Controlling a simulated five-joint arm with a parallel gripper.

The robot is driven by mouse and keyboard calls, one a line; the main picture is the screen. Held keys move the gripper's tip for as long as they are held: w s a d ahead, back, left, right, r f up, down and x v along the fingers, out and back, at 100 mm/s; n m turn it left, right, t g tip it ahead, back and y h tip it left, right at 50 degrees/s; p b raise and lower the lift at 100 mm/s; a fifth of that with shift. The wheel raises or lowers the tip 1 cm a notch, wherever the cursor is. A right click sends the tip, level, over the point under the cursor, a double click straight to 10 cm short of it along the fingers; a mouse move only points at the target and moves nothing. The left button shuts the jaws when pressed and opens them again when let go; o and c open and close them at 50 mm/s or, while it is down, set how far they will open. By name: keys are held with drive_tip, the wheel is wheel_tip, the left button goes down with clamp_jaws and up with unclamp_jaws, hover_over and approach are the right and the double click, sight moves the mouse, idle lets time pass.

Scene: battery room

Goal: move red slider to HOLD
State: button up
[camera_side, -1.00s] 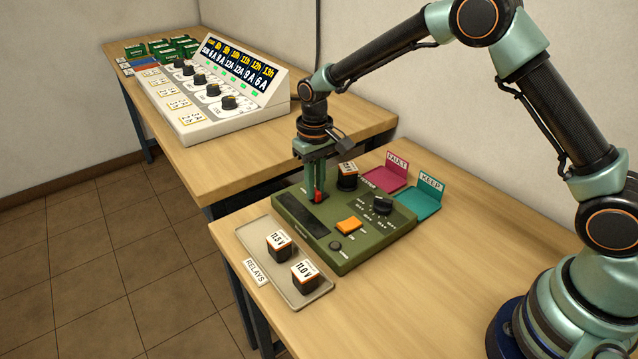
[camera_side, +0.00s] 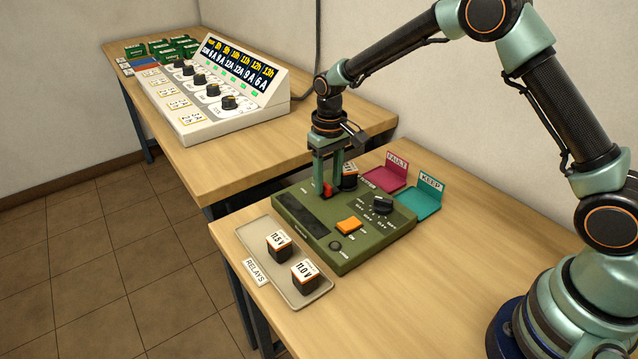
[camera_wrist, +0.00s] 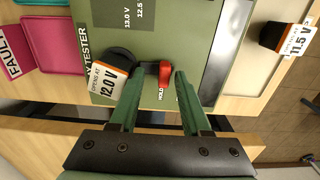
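The red slider (camera_side: 328,188) stands on the green relay tester (camera_side: 350,255), near its back left edge. In the wrist view the red slider (camera_wrist: 165,75) is beside the printed HOLD label (camera_wrist: 161,94). My gripper (camera_side: 327,178) is low over the tester, its green fingers pointing down around the slider. In the wrist view the fingertips of my gripper (camera_wrist: 160,75) stand apart, one on each side of the slider. A gap shows on the left, while the right finger is very close; I cannot tell whether it touches. The slider's slot is partly hidden.
A 12.0 V relay (camera_wrist: 108,82) sits on the tester close beside my left finger in the wrist view. An orange button (camera_side: 349,227) and a black knob (camera_side: 383,205) are nearby. A relay tray (camera_side: 258,240), FAULT tray (camera_side: 386,180) and KEEP tray (camera_side: 422,202) flank the tester.

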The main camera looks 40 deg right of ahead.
sight(328, 184)
wheel_tip(328, 184, up, 12)
idle(0.6)
drive_tip(key=shift+r, duration=0.15)
drive_tip(key=s+d+r+t, duration=0.3)
drive_tip(key=s+r, duration=0.5)
drive_tip(key=s, duration=0.2)
drive_tip(key=s+d+f+t, duration=0.1)
drive_tip(key=s+d+t, duration=0.1)
drive_tip(key=s, duration=0.8)
drive_tip(key=shift+s+d+t, duration=0.15)
drive_tip(key=shift+s+t, duration=0.1)
drive_tip(key=shift+t, duration=0.05)
